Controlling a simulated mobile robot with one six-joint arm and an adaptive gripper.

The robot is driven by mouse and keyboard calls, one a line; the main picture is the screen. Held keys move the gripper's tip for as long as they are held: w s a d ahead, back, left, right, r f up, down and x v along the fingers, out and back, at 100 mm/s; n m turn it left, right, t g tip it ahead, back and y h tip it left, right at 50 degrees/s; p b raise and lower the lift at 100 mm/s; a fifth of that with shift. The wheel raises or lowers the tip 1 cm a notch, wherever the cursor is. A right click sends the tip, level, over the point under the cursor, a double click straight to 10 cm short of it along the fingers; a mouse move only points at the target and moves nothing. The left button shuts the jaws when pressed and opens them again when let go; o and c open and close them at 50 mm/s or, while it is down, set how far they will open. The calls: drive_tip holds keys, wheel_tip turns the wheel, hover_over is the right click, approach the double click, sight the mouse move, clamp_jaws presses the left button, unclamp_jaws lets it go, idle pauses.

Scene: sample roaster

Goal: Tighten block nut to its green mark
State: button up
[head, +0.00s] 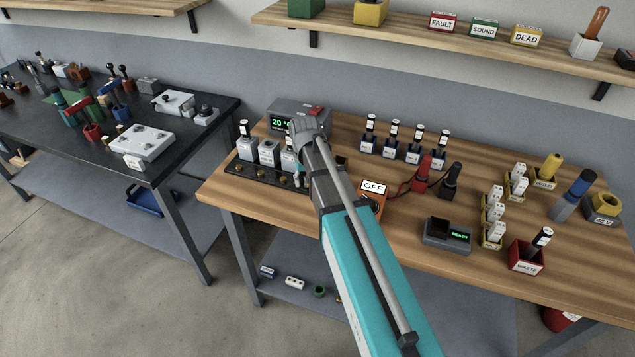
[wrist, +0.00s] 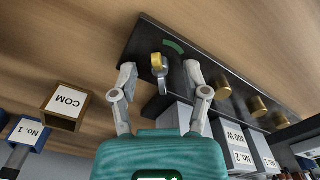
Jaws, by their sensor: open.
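The black terminal block (head: 262,177) runs along the left front of the wooden bench, with brass nuts along it. In the wrist view the block (wrist: 147,38) shows its end nut (wrist: 157,61), gold with a greyish side, standing out from the face. A green mark (wrist: 173,46) is a short arc on the block beside this nut. My gripper (wrist: 161,72) is open, one finger on each side of the end nut, with a visible gap to both. In the head view my gripper (head: 300,180) is at the block's right end, mostly hidden by my arm.
White-grey labelled units (head: 268,152) stand right behind the block. A brass-framed COM box (wrist: 68,104) is near my gripper. An orange OFF switch box (head: 372,203) and a grey READY device (head: 447,235) lie to the right. Bare wood is open at the bench's front left.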

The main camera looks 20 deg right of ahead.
drive_tip(key=n, duration=2.1)
drive_tip(key=shift+n, duration=0.4)
drive_tip(key=shift+r, duration=0.25)
wheel_tip(320, 180, up, 14)
drive_tip(key=p, duration=1.4)
drive_tip(key=s+f+m+b, duration=0.2)
drive_tip(key=s+m, duration=1.2)
drive_tip(key=m, duration=0.4)
drive_tip(key=shift+f+m, duration=0.25)
drive_tip(key=shift+m, duration=0.05)
idle(0.6)
drive_tip(key=shift+w, duration=0.1)
